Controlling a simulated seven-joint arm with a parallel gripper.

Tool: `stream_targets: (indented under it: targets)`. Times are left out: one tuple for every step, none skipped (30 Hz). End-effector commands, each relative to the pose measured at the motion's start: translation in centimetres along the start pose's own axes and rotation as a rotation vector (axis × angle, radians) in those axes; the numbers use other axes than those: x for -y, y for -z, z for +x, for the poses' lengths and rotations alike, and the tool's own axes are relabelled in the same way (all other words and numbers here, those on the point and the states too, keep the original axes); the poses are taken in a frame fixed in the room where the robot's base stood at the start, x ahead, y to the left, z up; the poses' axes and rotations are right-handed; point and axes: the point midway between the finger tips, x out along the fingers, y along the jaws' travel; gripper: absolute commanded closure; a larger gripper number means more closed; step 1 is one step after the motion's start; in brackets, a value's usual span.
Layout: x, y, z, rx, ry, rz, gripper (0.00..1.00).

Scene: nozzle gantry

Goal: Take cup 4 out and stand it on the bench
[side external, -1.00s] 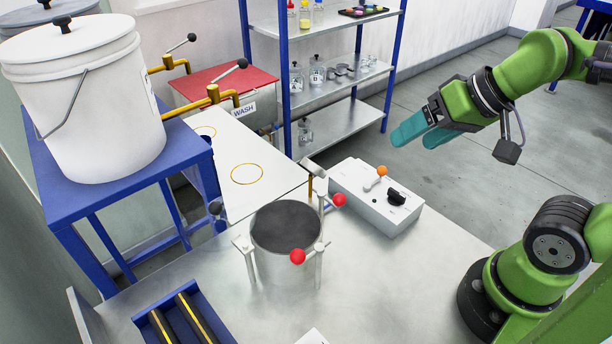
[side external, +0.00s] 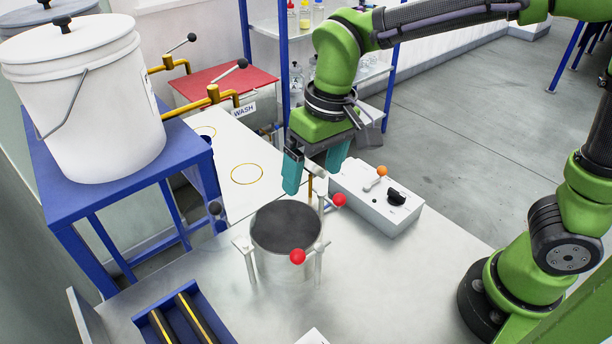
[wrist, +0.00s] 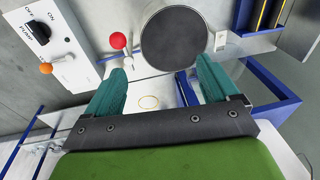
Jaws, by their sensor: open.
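My gripper (side external: 314,176) points down with its teal fingers apart, above the back of the bench (side external: 370,285). It is empty, and both fingers show in the wrist view (wrist: 162,68). A round grey vessel with a dark top (side external: 286,228) stands on the bench among pale posts, two of them with red knobs (side external: 297,257). It is in front of my gripper in the side view, and apart from it. I cannot pick out a cup marked 4 in either view.
A white control box (side external: 375,197) with an orange-knobbed lever and black dial stands right of the vessel. A blue tray with yellow-edged bars (side external: 187,320) is at front left. A white bucket (side external: 88,105) stands on a blue stand. The bench's front right is mostly clear.

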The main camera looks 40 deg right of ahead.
Motion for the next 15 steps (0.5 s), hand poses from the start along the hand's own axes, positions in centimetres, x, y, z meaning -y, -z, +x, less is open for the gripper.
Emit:
stream_targets:
  targets:
    - [1.5,0.6,1.0,0.035,-0.027,-0.016,0.13]
    - [2.2,1.0,1.4,0.050,-0.042,-0.019,0.13]
    - [3.0,1.4,1.8,0.067,-0.062,-0.021,0.13]
    - [3.5,1.7,2.1,0.077,-0.076,-0.019,0.13]
    - [3.9,2.0,2.2,0.084,-0.088,-0.014,0.13]
    - [4.2,2.4,2.1,0.087,-0.101,-0.003,0.13]
    - [4.2,2.7,1.9,0.088,-0.107,0.009,0.13]
    - [4.3,3.0,1.5,0.084,-0.111,0.021,0.13]
    - [4.2,3.1,1.0,0.082,-0.114,0.036,0.13]
    - [4.2,3.0,1.0,0.085,-0.118,0.044,0.13]
    - [4.1,2.8,1.3,0.092,-0.122,0.051,0.13]
    - [4.0,2.6,1.7,0.098,-0.125,0.056,0.13]
    - [3.9,2.6,2.1,0.099,-0.126,0.059,0.13]
    - [3.8,2.5,2.6,0.099,-0.126,0.059,0.13]
    - [3.7,2.4,3.5,0.101,-0.126,0.059,0.13]
